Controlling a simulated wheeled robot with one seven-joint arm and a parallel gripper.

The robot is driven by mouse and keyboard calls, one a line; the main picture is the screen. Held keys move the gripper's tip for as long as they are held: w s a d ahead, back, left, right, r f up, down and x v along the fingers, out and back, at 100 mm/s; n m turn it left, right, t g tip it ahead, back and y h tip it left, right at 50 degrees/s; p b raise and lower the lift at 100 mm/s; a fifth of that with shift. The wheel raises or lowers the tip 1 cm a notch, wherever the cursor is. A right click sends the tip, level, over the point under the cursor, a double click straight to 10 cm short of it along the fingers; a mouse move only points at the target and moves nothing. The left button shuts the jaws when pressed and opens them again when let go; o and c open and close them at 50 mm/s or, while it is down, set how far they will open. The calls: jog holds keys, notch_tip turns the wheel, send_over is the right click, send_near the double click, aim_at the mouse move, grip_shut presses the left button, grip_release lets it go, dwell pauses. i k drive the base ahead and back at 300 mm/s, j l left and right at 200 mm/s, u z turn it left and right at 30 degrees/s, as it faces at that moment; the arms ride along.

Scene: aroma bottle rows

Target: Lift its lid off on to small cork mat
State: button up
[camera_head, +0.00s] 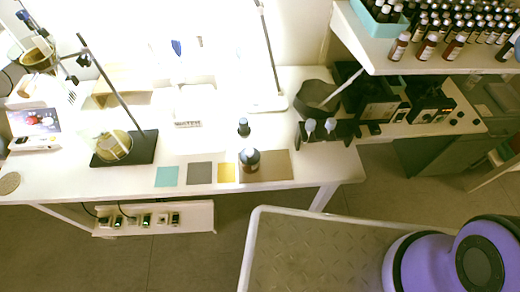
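A small dark bottle (249,161) with a pale label stands at the left end of a brown rectangular mat (278,165) on the white bench. Close behind it is a smaller dark object (243,128), perhaps another bottle or a lid; I cannot tell. A small round tan-grey mat (10,183), which looks like cork, lies at the bench's far left edge. Whose lid the task means cannot be told from this view. My gripper is out of view; only a purple and white part of my own body shows at the lower right.
Teal (166,177), grey (200,173) and yellow (226,172) squares line the bench's front. A stand with a flask (114,147) is at left, dark equipment (380,104) at right. Many bottles crowd a shelf (364,48) at upper right. A metal-topped cart (310,255) is in front.

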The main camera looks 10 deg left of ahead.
aim_at(249, 156)
jog(key=u, duration=0.65)
jog(key=k+u, duration=0.25)
jog(key=u, duration=0.2)
jog(key=k+u, duration=0.3)
jog(key=u, duration=0.2)
